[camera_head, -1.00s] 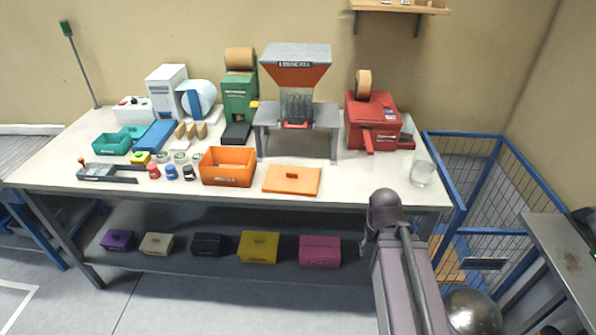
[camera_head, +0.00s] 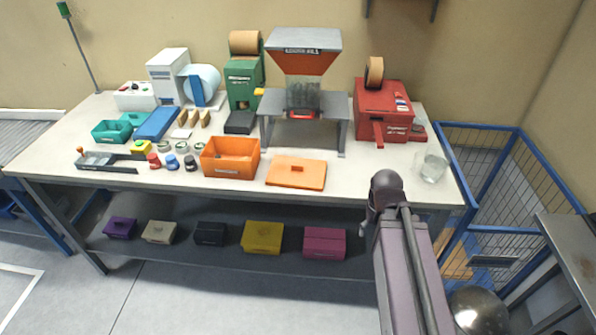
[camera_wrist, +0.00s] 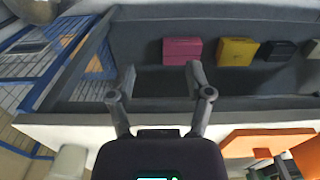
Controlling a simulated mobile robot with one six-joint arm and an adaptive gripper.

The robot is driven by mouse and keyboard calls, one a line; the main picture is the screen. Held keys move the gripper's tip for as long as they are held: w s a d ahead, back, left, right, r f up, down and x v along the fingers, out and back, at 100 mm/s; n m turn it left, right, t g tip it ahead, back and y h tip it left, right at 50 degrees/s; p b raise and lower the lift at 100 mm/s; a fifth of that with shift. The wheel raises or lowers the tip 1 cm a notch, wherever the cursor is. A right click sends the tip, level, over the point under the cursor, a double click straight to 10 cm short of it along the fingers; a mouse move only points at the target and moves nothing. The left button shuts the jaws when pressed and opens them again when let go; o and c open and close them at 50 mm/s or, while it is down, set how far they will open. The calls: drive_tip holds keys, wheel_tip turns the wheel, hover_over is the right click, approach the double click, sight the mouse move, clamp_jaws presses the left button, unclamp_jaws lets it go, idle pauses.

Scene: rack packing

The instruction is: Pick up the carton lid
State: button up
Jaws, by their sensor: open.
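The carton lid is a flat orange plate (camera_head: 297,172) with a small raised grip. It lies on the white table near the front edge, right of an open orange carton (camera_head: 230,158). In the wrist view, which looks upside down, the lid (camera_wrist: 250,144) is at the lower right, with the carton (camera_wrist: 308,155) at the right edge. My gripper (camera_wrist: 158,84) is open and empty, apart from the lid and to its left in that view. In the head view my arm hides most of the gripper.
A grey stand with a hopper (camera_head: 304,100) is behind the lid, and a red machine (camera_head: 382,112) behind right. A clear glass (camera_head: 432,167) stands near the table's right end. Colored boxes, including a pink one (camera_head: 325,242), sit on the lower shelf. A blue wire cage (camera_head: 490,170) is to the right.

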drive_tip(key=shift+o, duration=1.1)
drive_tip(key=shift+w+a+r, duration=0.1)
drive_tip(key=shift+w+a, duration=0.05)
drive_tip(key=shift+w, duration=0.1)
wheel_tip(320, 180, up, 14)
drive_tip(key=m+t+p, duration=0.1)
drive_tip(key=t+p, duration=0.1)
drive_tip(key=p, duration=1.2)
hover_over(297, 166)
drive_tip(key=s, duration=0.2)
drive_tip(key=shift+w+f, duration=0.1)
drive_tip(key=shift+f, duration=0.15)
drive_tip(key=shift+f+b, duration=0.15)
drive_tip(key=shift+b, duration=0.2)
drive_tip(key=f+b, duration=0.2)
drive_tip(key=w+f+b, duration=0.1)
drive_tip(key=f+b, duration=0.5)
drive_tip(key=shift+w+f, duration=0.15)
drive_tip(key=shift+w+f+b, duration=0.25)
drive_tip(key=shift+f+b, duration=1.05)
drive_tip(key=shift+b, duration=0.1)
drive_tip(key=shift+w+f+b, duration=0.2)
drive_tip(key=shift+f+b, duration=1.05)
drive_tip(key=shift+b, duration=0.1)
